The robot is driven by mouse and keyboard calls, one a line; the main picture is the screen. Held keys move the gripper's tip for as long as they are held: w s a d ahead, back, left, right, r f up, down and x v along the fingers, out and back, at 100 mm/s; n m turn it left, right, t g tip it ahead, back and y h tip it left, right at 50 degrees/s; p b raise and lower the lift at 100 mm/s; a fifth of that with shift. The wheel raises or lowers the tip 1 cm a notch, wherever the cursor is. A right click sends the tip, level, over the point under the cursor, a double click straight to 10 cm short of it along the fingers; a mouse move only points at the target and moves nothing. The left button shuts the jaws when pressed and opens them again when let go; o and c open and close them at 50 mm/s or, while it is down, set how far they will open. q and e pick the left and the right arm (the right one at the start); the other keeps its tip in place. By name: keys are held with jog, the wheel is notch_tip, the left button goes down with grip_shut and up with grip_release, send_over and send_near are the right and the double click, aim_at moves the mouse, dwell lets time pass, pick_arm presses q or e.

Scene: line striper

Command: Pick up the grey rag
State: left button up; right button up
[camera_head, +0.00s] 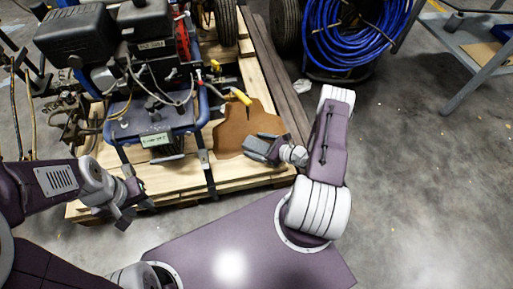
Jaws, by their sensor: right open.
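I cannot clearly make out a grey rag in the head view. My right gripper (258,149) is over the front right of the wooden pallet (185,180), above a brown patch (236,132). It is a grey shape seen from above, and its jaws are open. Whether a grey cloth lies under or between its fingers cannot be told. My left gripper (126,212) hangs near the pallet's front left edge, apart from the machine. Its fingers are small and dark, and their opening is not clear.
The line striper (150,90), with a dark engine and blue frame, stands strapped on the pallet. A yellow-handled tool (242,97) is close to my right gripper. A blue hose reel (345,35) stands behind, and a grey metal table (480,45) at far right. The right floor is clear.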

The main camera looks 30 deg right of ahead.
jog(key=c, duration=1.4)
jog(key=shift+c, duration=0.3)
jog(key=shift+r, duration=0.15)
